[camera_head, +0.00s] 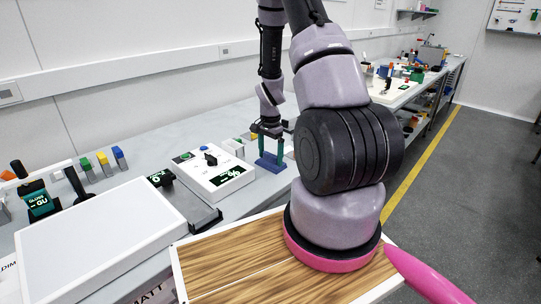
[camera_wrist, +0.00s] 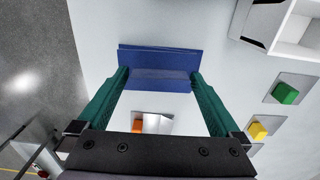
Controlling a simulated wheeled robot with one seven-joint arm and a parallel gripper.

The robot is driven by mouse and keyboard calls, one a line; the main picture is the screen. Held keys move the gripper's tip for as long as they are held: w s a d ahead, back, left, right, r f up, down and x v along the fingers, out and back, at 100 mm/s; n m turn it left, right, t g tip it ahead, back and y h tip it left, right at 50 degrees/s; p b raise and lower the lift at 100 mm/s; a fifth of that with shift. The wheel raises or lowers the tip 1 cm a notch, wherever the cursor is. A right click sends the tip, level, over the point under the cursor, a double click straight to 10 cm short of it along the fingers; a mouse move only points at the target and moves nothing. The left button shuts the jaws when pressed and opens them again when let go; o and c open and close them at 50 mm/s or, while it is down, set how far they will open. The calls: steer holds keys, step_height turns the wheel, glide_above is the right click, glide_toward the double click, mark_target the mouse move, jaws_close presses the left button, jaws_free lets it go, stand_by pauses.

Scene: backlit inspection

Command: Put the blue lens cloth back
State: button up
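A blue piece (camera_head: 271,162), which I take for the blue lens cloth, is on the grey bench below my gripper. In the wrist view the blue piece (camera_wrist: 160,64) shows as a wide band with a darker fold or edge, spanning the gap between the fingers. My gripper (camera_head: 271,152) has green fingers pointing down at it. In the wrist view my gripper (camera_wrist: 159,75) is spread wide, with its tips at the two ends of the blue piece. The tips cover those ends, and I cannot tell whether they touch it.
A white device (camera_head: 214,172) with a dark display stands left of my gripper. Yellow (camera_wrist: 257,130) and green (camera_wrist: 285,93) blocks on grey bases are to the right in the wrist view, beside a white open box (camera_wrist: 297,35). A wood-topped surface (camera_head: 235,262) is in front.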

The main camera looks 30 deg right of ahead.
step_height(320, 180, up, 12)
step_height(320, 180, up, 18)
steer(key=n+t, duration=0.3)
steer(key=n, duration=0.1)
glide_above(270, 155)
steer(key=s+a, duration=0.5)
steer(key=a, duration=0.1)
steer(key=s+a+r+n+t+y, duration=0.2)
steer(key=s+a+r+n+t, duration=0.2)
steer(key=s+r, duration=0.8)
steer(key=s+a+n, duration=0.2)
steer(key=a, duration=0.1)
steer(key=shift+s, duration=0.25)
steer(key=shift+c, duration=0.3)
